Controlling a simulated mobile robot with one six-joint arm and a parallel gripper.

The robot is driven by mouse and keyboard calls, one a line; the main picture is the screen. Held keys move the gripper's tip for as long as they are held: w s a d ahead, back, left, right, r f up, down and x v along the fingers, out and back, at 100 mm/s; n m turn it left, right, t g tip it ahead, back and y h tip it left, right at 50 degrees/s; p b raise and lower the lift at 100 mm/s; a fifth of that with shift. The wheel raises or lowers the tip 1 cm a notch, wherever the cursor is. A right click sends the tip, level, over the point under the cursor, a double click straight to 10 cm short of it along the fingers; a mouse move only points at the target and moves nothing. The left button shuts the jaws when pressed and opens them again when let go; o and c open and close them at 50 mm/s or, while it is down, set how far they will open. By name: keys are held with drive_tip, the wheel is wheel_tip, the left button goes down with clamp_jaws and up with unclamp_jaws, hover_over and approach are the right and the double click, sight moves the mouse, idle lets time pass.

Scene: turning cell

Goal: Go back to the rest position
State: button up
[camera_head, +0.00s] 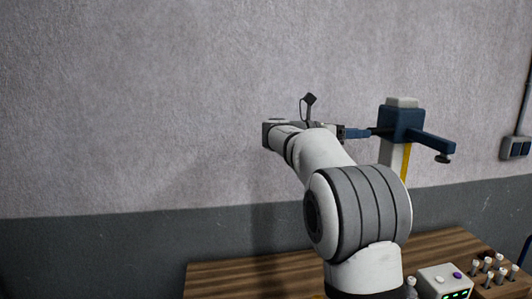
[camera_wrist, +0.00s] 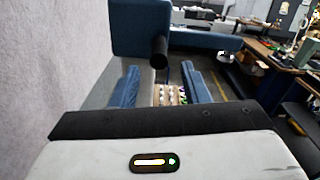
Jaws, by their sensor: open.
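My gripper (camera_head: 357,132) is at the end of my raised arm in the head view, held well above the wooden bench and pointing right. Its blue fingers reach close to the blue head of a post-mounted device; I cannot tell from this view whether they touch it. A black cylinder under a blue block stands just beyond the gap.
The blue-headed device (camera_head: 402,120) stands on a pale post with a side arm. The wooden bench (camera_head: 240,278) holds a white button box (camera_head: 445,281) and several pegs (camera_head: 488,268) at right. A grey wall (camera_head: 130,110) runs behind. Other benches (camera_wrist: 270,60) show in the wrist view.

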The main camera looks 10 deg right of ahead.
drive_tip(key=s+a+f+m+y+b, duration=0.2)
drive_tip(key=s+a+f+m+y, duration=0.3)
drive_tip(key=s+f, duration=0.6)
drive_tip(key=s+a+f+m+t+y+b, duration=0.1)
drive_tip(key=s+a+f+m+y+b, duration=0.1)
drive_tip(key=s+a+f+m+y, duration=0.4)
drive_tip(key=s+a+f+m+t+y+b, duration=0.1)
drive_tip(key=s+a+f+m+y, duration=0.5)
drive_tip(key=s+f, duration=1)
drive_tip(key=m+b, duration=0.1)
drive_tip(key=m, duration=0.2)
drive_tip(key=shift+s+a+f+m+y, duration=0.15)
drive_tip(key=shift+f+m+y, duration=0.15)
drive_tip(key=shift+y, duration=0.1)
